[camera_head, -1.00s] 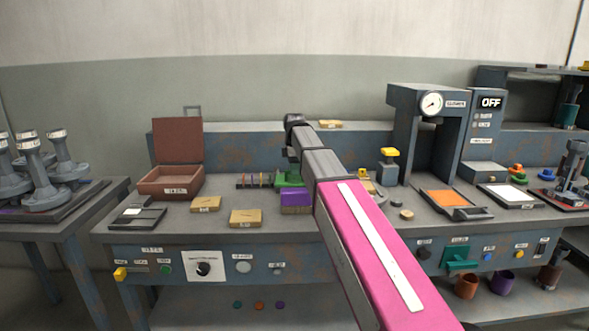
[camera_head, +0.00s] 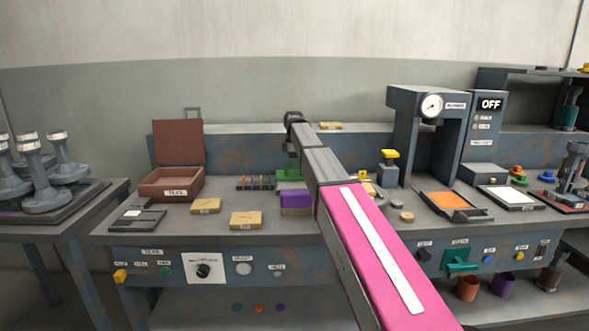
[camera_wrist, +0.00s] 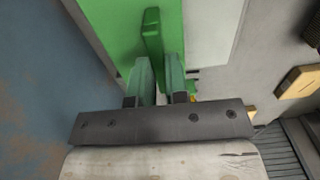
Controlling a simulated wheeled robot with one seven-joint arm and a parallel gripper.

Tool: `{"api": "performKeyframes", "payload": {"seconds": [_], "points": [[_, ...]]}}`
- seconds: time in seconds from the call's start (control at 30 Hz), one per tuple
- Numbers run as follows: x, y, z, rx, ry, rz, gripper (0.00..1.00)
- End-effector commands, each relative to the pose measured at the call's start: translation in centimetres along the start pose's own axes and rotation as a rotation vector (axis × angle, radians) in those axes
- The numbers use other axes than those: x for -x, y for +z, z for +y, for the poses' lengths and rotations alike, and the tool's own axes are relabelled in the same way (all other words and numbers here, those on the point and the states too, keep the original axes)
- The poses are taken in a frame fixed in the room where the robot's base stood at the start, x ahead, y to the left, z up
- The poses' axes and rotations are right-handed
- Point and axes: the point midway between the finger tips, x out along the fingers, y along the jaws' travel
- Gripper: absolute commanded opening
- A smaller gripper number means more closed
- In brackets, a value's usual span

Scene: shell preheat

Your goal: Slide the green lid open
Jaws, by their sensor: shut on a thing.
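The green lid (camera_head: 289,174) shows in the head view just behind a purple block-like box (camera_head: 297,203), partly hidden by my arm. In the wrist view the green lid (camera_wrist: 108,25) fills the upper left, with a raised green handle (camera_wrist: 152,30) standing on it. My gripper (camera_wrist: 160,62) has its two teal fingers close together at the near end of this handle and is shut on it. The fingertips partly hide the handle's lower part. In the head view my gripper is mostly hidden behind my own arm.
A rack with coloured bars (camera_head: 255,183) stands just left of the lid. Yellow blocks (camera_head: 246,219) lie in front, and an open brown box (camera_head: 171,184) stands further left. A press with a gauge (camera_head: 431,104) stands to the right. A pale surface (camera_wrist: 214,30) lies beside the lid.

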Motion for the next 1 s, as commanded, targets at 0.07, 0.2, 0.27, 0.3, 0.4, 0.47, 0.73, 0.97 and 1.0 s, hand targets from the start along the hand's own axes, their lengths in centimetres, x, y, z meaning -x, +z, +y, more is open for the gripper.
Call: {"api": "performKeyframes", "payload": {"seconds": [0.07,0.2,0.27,0.3,0.4,0.47,0.73,0.97,1.0], "points": [[0.0,-0.1,1.5,0.0,0.0,0.0,0.0],[0.0,0.0,1.6,0.0,0.0,0.0,0.0],[0.0,0.0,1.5,0.0,0.0,0.0,0.0],[0.0,0.0,1.5,0.0,0.0,0.0,0.0],[0.0,0.0,1.5,0.0,0.0,0.0,0.24],[0.0,0.0,1.5,0.0,0.0,0.0,0.4],[0.1,0.0,1.5,0.0,0.0,0.0,0.4],[2.2,0.0,1.6,0.0,0.002,0.0,0.4],[2.9,0.0,1.6,0.0,0.002,0.0,0.4]]}}
